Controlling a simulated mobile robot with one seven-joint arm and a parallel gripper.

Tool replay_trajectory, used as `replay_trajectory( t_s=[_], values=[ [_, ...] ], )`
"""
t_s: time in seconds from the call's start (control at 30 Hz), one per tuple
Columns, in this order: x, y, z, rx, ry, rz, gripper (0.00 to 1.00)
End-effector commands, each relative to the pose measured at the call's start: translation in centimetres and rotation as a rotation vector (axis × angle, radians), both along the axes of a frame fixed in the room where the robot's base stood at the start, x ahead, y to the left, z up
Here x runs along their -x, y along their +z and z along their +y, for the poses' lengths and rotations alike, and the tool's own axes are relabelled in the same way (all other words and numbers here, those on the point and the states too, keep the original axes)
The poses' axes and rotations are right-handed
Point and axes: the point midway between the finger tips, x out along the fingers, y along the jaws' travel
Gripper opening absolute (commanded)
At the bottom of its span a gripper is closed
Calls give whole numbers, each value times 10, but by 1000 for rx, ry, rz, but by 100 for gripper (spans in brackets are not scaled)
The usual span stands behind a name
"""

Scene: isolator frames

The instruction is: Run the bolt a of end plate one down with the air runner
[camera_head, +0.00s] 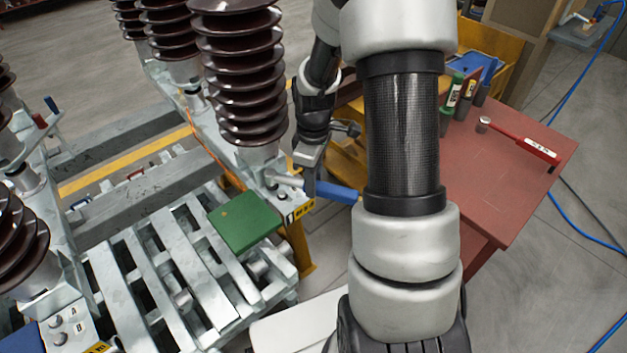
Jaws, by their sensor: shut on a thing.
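My gripper (308,158) is shut on a tool with a blue handle, which I take to be the air runner (338,192). It is at the near end of the middle grey frame, beside the foot of the brown ribbed insulator (245,85). The end plate (288,197) there has a yellow label, and small metal fittings show left of the tool. The tool's tip is partly hidden, so I cannot tell whether it touches a bolt. Another end plate (70,335) at lower left shows two bolt heads (57,322) and a letter A.
A green block (245,220) lies on the grey slatted rack (165,275). A blue hose (575,85) runs along the right. My arm hides the middle.

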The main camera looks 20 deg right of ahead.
Motion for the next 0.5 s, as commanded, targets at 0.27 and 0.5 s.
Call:
replay_trajectory(
  t_s=[0.27, 0.5],
  values=[
    [-1, 19, 0, 1, 1, -2, 0],
    [-1, 36, 0, 1, 1, -2, 0]
  ],
)
